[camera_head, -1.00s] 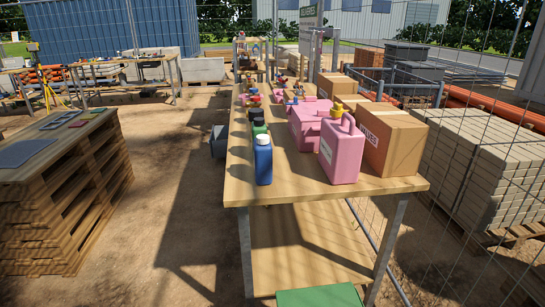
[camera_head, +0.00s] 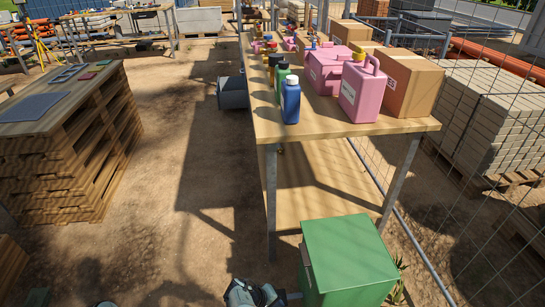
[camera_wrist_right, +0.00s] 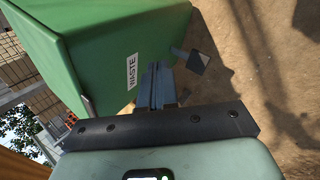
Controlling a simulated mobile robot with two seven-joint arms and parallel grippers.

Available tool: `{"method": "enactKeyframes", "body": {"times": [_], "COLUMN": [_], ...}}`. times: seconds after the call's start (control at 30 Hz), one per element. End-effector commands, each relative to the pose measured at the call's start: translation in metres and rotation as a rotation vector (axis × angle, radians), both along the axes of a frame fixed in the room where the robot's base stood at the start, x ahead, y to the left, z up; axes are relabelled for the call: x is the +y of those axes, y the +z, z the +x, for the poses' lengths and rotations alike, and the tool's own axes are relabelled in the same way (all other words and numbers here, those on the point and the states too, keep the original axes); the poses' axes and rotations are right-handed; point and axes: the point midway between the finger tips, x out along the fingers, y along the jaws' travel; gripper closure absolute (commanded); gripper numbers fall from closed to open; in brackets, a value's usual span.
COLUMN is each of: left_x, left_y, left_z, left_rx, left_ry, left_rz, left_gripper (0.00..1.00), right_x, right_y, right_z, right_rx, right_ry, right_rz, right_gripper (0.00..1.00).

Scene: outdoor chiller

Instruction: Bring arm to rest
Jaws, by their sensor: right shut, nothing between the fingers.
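My right gripper (camera_wrist_right: 157,72) is shut and empty in the right wrist view, its fingers together. It is beside a green bin (camera_wrist_right: 110,40) with a white "WASTE" label (camera_wrist_right: 132,71); I cannot tell whether they touch. In the head view the green bin (camera_head: 345,255) stands on the ground in front of the table. A grey and dark part of my arm shows at the bottom edge, just left of the bin. My left gripper is not in view.
A wooden table (camera_head: 350,128) holds a blue bottle (camera_head: 291,101), a pink canister (camera_head: 362,93) and cardboard boxes (camera_head: 408,84). A pallet stack (camera_head: 75,165) stands at left. Wire fencing and stacked pavers (camera_head: 495,110) are at right. Bare ground lies between pallets and table.

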Motion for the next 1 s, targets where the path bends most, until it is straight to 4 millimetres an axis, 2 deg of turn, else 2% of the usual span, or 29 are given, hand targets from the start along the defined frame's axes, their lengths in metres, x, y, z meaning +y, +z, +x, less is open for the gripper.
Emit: {"method": "enactKeyframes", "body": {"times": [0.03, 0.13, 0.2, 0.33, 0.4, 0.5, 0.87, 0.9, 1.0], "left_x": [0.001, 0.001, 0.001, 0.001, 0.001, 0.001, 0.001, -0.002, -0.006], "left_y": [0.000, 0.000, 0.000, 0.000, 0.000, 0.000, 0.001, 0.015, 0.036], "left_z": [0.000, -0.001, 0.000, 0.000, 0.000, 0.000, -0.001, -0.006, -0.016], "left_rx": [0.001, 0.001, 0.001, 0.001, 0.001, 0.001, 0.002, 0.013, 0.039], "left_ry": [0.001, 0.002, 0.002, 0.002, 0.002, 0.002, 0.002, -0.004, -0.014], "left_rz": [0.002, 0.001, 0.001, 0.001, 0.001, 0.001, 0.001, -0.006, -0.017], "left_gripper": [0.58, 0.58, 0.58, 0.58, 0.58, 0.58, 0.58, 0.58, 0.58], "right_x": [-0.027, -0.066, -0.087, -0.106, -0.111, -0.119, -0.154, -0.148, -0.144], "right_y": [-0.028, -0.078, -0.105, -0.124, -0.122, -0.114, -0.065, -0.053, -0.033], "right_z": [-0.017, -0.058, -0.096, -0.155, -0.177, -0.197, -0.247, -0.249, -0.259], "right_rx": [0.066, 0.165, 0.205, 0.183, 0.140, 0.068, -0.186, -0.164, -0.131], "right_ry": [-0.053, -0.161, -0.260, -0.449, -0.535, -0.632, -0.865, -0.853, -0.854], "right_rz": [0.070, 0.250, 0.402, 0.649, 0.740, 0.823, 0.907, 0.910, 0.909], "right_gripper": [1.00, 1.00, 1.00, 1.00, 1.00, 1.00, 1.00, 1.00, 1.00]}}
